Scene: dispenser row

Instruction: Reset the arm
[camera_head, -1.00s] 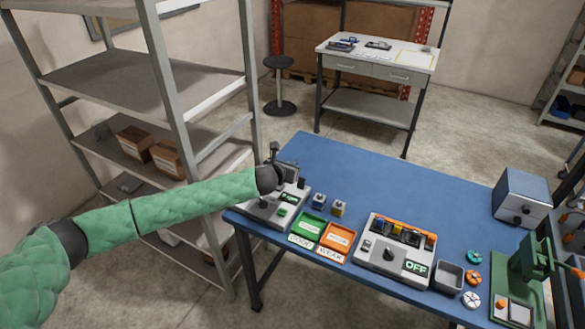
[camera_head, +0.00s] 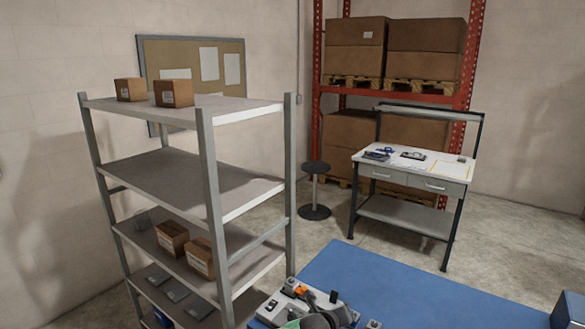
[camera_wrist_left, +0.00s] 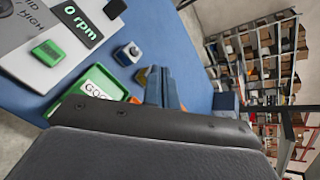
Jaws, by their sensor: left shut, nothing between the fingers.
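My left gripper (camera_wrist_left: 165,90) is shut and empty in the left wrist view, its fingers above the blue table (camera_wrist_left: 203,78). The dial unit's panel (camera_wrist_left: 45,30) shows in the left wrist view with a "0 rpm" display and a green button (camera_wrist_left: 47,53). A green tray (camera_wrist_left: 82,78) marked "GOOD" is partly hidden behind the gripper body. My right gripper is out of view.
A metal shelf (camera_head: 205,190) with cardboard boxes stands left of the blue table (camera_head: 405,290). A small knobbed block (camera_wrist_left: 128,53) stands near the green tray. A black stool (camera_head: 314,190) and a workbench (camera_head: 415,168) are behind. The visible back of the table is clear.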

